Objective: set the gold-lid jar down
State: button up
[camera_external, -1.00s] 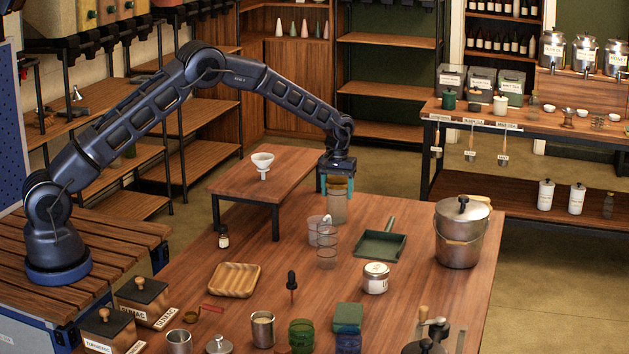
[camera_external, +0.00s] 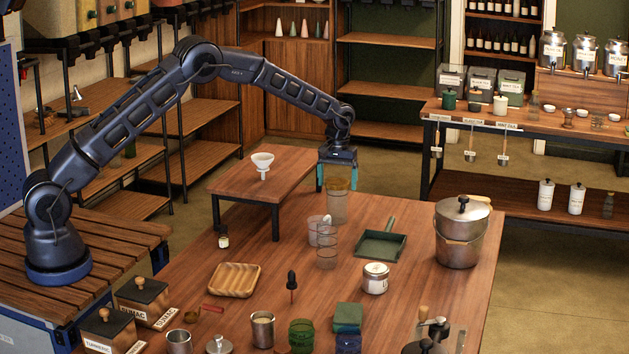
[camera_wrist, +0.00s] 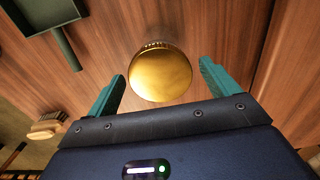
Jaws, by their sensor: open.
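The gold-lid jar (camera_external: 337,206) stands upright on the wooden table, near its far edge beside the raised side table. Its round gold lid (camera_wrist: 160,72) shows from above in the wrist view, and the jar body is mostly hidden under it there. My gripper (camera_external: 337,183) is directly above the jar, pointing down. Its two teal fingers are open, one on each side of the lid, with a clear gap to it in the wrist view (camera_wrist: 162,88).
A clear measuring cup (camera_external: 315,230) and a wire-ringed glass (camera_external: 326,250) stand just in front of the jar. A green dustpan (camera_external: 381,244) lies to the right. A steel pot (camera_external: 458,250) stands at the right edge. A white funnel (camera_external: 262,162) is on the side table (camera_external: 235,185).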

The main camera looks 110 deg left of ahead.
notch_tip(320, 180, up, 9)
jog(key=shift+f, duration=0.15)
jog(key=w+d+r+m+t, duration=0.1)
jog(key=d+r+m, duration=0.1)
jog(key=d+r, duration=0.7)
jog(key=w+d+r+m, duration=0.1)
jog(key=d+r+m, duration=0.1)
jog(key=d+r, duration=0.7)
jog(key=s+d+r+m+t, duration=0.1)
jog(key=s+d+r+m, duration=0.15)
jog(key=d, duration=0.85)
jog(key=s+d+r+m, duration=0.2)
jog(key=s+d+r, duration=0.15)
jog(key=d, duration=0.65)
jog(key=s+d+r+m+t, duration=0.1)
jog(key=s+d+r+m, duration=0.1)
jog(key=s+d, duration=0.55)
jog(key=s+d+r+m, duration=0.2)
jog(key=s+d, duration=0.3)
jog(key=d, duration=0.6)
jog(key=s+d+f+m, duration=0.2)
jog(key=s+d, duration=0.3)
jog(key=s, duration=0.3)
jog(key=s+d+f+m+t, duration=0.1)
jog(key=s+d+f+m, duration=0.2)
jog(key=s, duration=0.6)
jog(key=shift+s+d+f+t, duration=0.3)
jog(key=shift+d+f, duration=0.65)
jog(key=shift+d, duration=0.3)
